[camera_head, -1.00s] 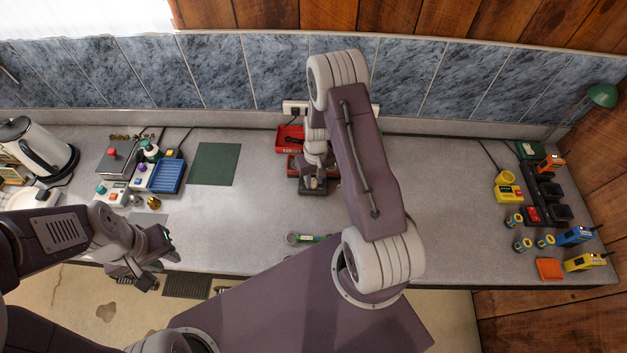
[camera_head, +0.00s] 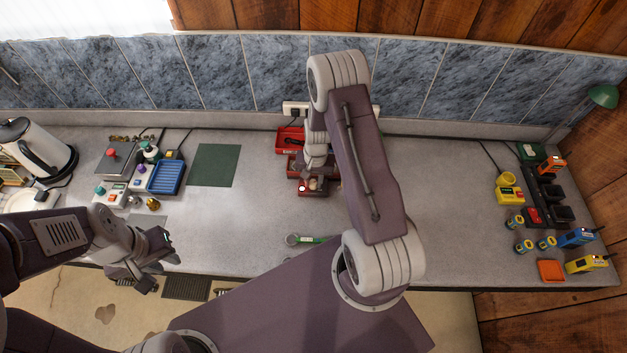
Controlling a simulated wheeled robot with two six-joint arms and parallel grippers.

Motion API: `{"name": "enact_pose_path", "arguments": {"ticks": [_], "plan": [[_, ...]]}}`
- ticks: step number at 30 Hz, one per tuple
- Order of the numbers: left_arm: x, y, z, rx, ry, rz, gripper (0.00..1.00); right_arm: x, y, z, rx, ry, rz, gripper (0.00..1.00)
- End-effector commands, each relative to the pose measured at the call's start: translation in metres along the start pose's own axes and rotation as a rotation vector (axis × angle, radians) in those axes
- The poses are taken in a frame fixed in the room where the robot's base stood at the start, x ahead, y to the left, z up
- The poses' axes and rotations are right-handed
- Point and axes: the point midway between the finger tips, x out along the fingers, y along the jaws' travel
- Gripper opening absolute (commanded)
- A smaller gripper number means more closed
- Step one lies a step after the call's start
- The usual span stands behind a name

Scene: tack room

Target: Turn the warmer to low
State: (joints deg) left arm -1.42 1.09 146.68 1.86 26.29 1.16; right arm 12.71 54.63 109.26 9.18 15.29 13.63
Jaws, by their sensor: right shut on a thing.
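A small red unit (camera_head: 304,191) sits on the counter below my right gripper, with a small pale spot at its front left. I take it to be the warmer, but no label is readable. My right gripper (camera_head: 314,183) points down onto it and is shut on a small part there, likely its knob; the wrist and fingers hide most of that part and the dial setting. My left gripper (camera_head: 150,274) hangs past the counter's front edge at the left, away from the unit. Its fingers are too small and dark to judge.
Red trays (camera_head: 287,141) stand behind the unit. A green mat (camera_head: 213,165), blue tray (camera_head: 167,177) and kettle (camera_head: 38,150) are to the left. A magnifier-like tool (camera_head: 305,239) lies near the front. Radios and a charger (camera_head: 538,195) are at the right.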

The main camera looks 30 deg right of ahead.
Motion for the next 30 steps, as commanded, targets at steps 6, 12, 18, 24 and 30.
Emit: {"name": "enact_pose_path", "arguments": {"ticks": [6, 12, 18, 24, 30], "plan": [[0.000, 0.000, 0.000, 0.000, 0.000, 0.000, 0.26, 0.000, 0.000, 0.001, 0.004, -0.002, 0.001, 0.00], [0.000, 0.000, 0.000, 0.000, 0.000, 0.000, 0.26, 0.000, 0.000, 0.001, 0.003, -0.002, 0.001, 0.32], [0.000, 0.000, 0.000, 0.000, 0.000, 0.000, 0.26, 0.000, 0.000, 0.000, 0.003, -0.001, 0.000, 0.35], [0.002, 0.000, 0.000, 0.000, 0.000, 0.000, 0.26, -0.003, 0.000, -0.001, 0.003, 0.001, -0.001, 0.35], [0.013, 0.000, 0.001, 0.000, 0.000, 0.000, 0.26, -0.032, -0.001, -0.002, 0.002, 0.006, -0.003, 0.35]]}}
